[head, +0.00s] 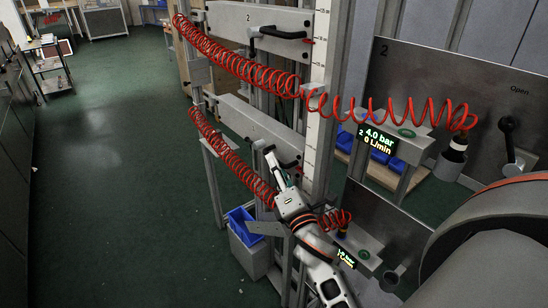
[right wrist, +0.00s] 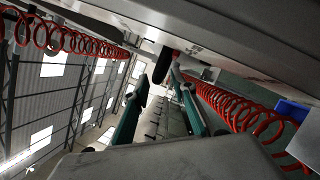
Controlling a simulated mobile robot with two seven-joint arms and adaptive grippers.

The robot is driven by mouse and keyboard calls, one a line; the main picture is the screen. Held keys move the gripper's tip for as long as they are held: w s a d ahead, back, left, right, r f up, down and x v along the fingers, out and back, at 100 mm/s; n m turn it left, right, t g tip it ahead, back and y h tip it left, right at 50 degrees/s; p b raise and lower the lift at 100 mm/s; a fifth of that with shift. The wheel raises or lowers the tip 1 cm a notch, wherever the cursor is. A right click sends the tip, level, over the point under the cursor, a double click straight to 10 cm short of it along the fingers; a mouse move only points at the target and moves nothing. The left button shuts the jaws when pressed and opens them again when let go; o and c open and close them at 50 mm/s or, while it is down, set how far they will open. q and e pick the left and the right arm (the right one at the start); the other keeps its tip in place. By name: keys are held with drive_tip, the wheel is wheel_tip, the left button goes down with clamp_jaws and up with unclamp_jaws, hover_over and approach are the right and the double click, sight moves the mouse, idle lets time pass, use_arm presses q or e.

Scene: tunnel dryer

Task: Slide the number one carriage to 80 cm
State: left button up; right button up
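The lower grey carriage (head: 240,117) is a plate across the frame below the upper carriage; I cannot read a number on it. Its black handle (head: 290,164) is partly covered by my right gripper (head: 274,165). In the right wrist view, the two fingers of the right gripper (right wrist: 161,84) stand apart, and the dark handle end (right wrist: 165,65) shows between and just beyond their tips. I cannot tell whether they touch it. A scale (head: 318,85) runs down the upright post; its marks are too small to read surely. My left gripper is not in view.
The upper carriage (head: 225,18), marked 2, has its own black handle (head: 283,33). Red coiled hoses (head: 235,62) hang across the frame. A display (head: 376,139) reads 4.0 bar, 0 L/min. A blue bin (head: 240,222) stands below. Green floor is clear on the left.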

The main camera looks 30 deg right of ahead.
drive_tip(key=shift+x, duration=1.45)
clamp_jaws()
drive_tip(key=shift+f, duration=0.15)
wheel_tip(320, 180, down, 4)
drive_tip(key=b, duration=0.3)
drive_tip(key=shift+f, duration=0.1)
unclamp_jaws()
